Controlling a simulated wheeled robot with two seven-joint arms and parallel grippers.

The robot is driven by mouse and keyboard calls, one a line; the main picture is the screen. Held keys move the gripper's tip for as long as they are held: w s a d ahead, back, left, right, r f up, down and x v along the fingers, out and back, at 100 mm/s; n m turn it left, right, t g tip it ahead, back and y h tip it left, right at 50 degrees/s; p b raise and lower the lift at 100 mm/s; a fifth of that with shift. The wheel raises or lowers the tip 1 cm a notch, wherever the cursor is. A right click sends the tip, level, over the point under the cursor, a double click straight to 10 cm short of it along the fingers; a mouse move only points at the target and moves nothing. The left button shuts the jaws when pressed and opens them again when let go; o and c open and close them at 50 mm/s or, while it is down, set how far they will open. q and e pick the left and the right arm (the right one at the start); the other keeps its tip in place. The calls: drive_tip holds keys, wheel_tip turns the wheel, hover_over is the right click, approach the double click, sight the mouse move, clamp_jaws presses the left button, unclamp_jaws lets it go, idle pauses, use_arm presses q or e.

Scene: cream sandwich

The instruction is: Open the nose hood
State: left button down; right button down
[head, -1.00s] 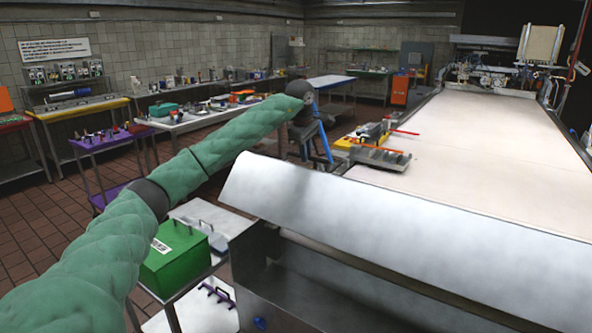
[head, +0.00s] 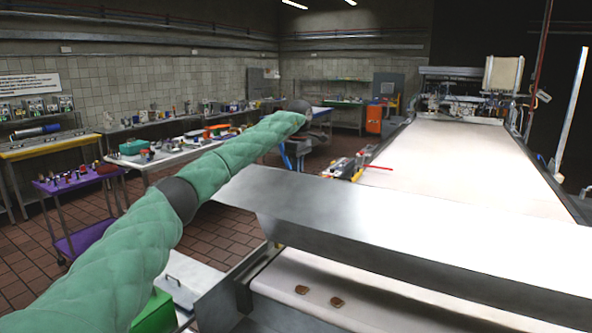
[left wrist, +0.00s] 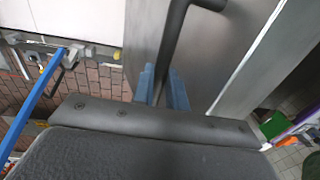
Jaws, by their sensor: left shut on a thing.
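The nose hood (head: 400,222) is a long grey metal cover across the near end of the conveyor. It is raised, with the pale belt (head: 370,290) showing beneath its front side. My left arm reaches over to the hood's far left side. In the left wrist view, my left gripper's blue fingers (left wrist: 162,88) are shut on the dark bar handle (left wrist: 175,40) of the hood, whose metal face (left wrist: 225,50) is behind it. In the head view the fingers are not clearly visible. My right gripper is not in view.
Two small brown pieces (head: 318,296) lie on the belt under the hood. A green box (head: 155,312) is at lower left, below my arm. The long conveyor (head: 450,150) runs to machinery at the back. A purple cart (head: 85,205) stands left on open brick floor.

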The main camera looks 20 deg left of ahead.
use_arm(q)
drive_tip(key=shift+w+f, duration=0.1)
drive_tip(key=shift+f, duration=0.3)
drive_tip(key=c, duration=1.6)
unclamp_jaws()
drive_tip(key=shift+o, duration=1)
drive_tip(key=shift+w+f, duration=0.15)
drive_tip(key=shift+w, duration=0.25)
drive_tip(key=shift+s+r, duration=0.15)
drive_tip(key=shift+r, duration=0.1)
drive_tip(key=shift+r, duration=0.1)
